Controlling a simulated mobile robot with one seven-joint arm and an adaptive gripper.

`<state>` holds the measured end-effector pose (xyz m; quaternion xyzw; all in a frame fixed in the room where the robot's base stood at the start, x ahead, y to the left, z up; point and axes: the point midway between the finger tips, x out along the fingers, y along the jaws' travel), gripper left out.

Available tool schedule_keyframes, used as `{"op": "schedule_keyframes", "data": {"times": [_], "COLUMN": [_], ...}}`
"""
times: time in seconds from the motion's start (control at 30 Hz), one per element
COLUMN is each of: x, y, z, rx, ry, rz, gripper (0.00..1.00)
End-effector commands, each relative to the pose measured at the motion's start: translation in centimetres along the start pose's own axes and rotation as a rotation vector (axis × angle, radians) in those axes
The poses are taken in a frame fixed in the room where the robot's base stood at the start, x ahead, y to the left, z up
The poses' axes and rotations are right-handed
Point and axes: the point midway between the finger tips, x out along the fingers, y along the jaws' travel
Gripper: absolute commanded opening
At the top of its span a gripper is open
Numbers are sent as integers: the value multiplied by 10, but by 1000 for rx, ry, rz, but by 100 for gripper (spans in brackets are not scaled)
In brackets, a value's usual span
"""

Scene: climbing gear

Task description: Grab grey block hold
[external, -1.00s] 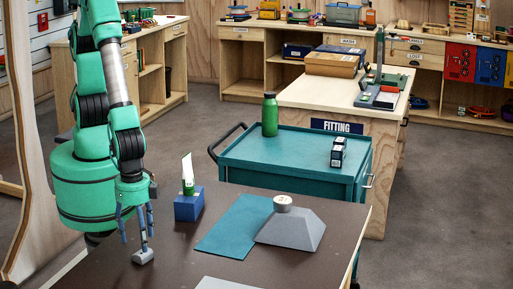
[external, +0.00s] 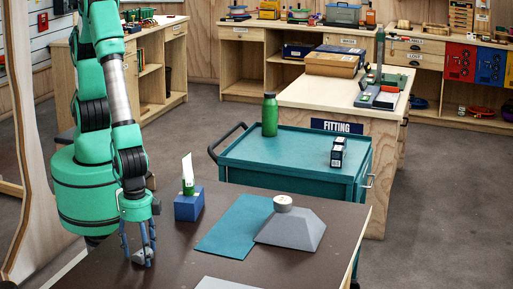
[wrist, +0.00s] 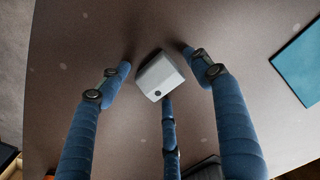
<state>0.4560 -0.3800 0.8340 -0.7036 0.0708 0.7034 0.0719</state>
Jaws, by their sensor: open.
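The grey block hold (wrist: 160,76) is a small light grey block with a dark hole in its face. It lies on the brown tabletop and also shows in the external view (external: 142,258), partly hidden by my fingers. My gripper (wrist: 150,82) is open, with blue fingers on the left and right of the block and a third finger at its near side. Gaps show between the side fingers and the block; the near finger's tip is at or very close to it. In the external view my gripper (external: 139,252) points down over the block.
A blue block (external: 188,207) with a green and white tube stands behind and right of my gripper. A teal mat (external: 232,228) and a large grey wedge-shaped hold (external: 292,231) lie further right. A teal cart (external: 290,150) stands beyond the table.

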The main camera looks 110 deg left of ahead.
Motion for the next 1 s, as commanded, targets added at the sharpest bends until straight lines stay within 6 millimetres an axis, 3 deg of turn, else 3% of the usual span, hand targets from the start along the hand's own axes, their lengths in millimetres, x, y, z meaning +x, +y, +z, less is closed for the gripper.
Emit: {"op": "schedule_keyframes", "data": {"times": [0.23,0.5,1.0], "x": [0,0,-10], "y": [0,0,0], "z": [0,0,0], "rx": [0,0,0], "ry": [0,0,1], "rz": [0,0,1], "gripper": [64,15,15]}}
